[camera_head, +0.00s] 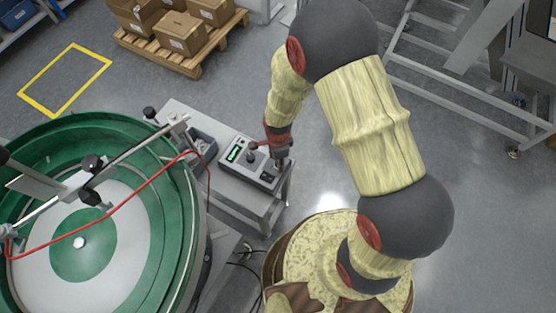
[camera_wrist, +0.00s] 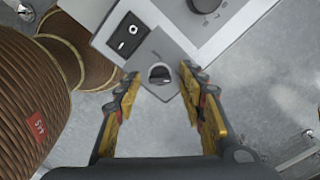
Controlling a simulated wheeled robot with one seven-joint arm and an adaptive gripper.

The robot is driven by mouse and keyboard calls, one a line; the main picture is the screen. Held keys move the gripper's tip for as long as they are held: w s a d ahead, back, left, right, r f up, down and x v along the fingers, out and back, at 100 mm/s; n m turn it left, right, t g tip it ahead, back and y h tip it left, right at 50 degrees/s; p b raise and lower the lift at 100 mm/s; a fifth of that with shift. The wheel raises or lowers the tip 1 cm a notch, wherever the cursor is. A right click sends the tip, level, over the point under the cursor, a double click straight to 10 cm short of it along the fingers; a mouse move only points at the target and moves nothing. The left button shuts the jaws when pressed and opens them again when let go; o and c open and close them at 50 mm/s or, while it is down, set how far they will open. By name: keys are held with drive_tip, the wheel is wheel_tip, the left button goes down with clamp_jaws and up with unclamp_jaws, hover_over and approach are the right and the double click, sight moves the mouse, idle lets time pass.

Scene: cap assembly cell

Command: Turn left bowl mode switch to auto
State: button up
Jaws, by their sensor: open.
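A light grey control box (camera_head: 252,165) with a lit green display stands on a small grey table beside the green bowl (camera_head: 150,160). In the wrist view, a small dark rotary switch (camera_wrist: 160,74) sits on a grey plate (camera_wrist: 157,50) at the box's edge. I cannot read its label or be sure of its setting. My gripper (camera_wrist: 159,74) is open, with one yellow finger on each side of this switch; I see no contact. In the head view my gripper (camera_head: 281,160) is over the right end of the box and hides part of it.
A black rocker switch (camera_wrist: 127,35) is close to the left finger, and a larger black knob (camera_wrist: 205,4) is farther up. A grey bin (camera_head: 202,147) stands left of the box. A red cable (camera_head: 130,196) crosses the bowl.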

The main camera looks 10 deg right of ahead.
drive_tip(key=shift+c, duration=0.3)
clamp_jaws()
drive_tip(key=shift+n, duration=0.4)
drive_tip(key=n+p, duration=0.1)
drive_tip(key=n, duration=0.2)
drive_tip(key=shift+r+n, duration=0.1)
drive_tip(key=shift+n, duration=0.2)
drive_tip(key=n+p, duration=0.1)
drive_tip(key=n, duration=0.3)
drive_tip(key=shift+n, duration=0.3)
drive_tip(key=n+p, duration=0.1)
drive_tip(key=n, duration=0.3)
drive_tip(key=shift+n, duration=0.3)
drive_tip(key=shift+n+p, duration=0.45)
drive_tip(key=shift+n, duration=1.65)
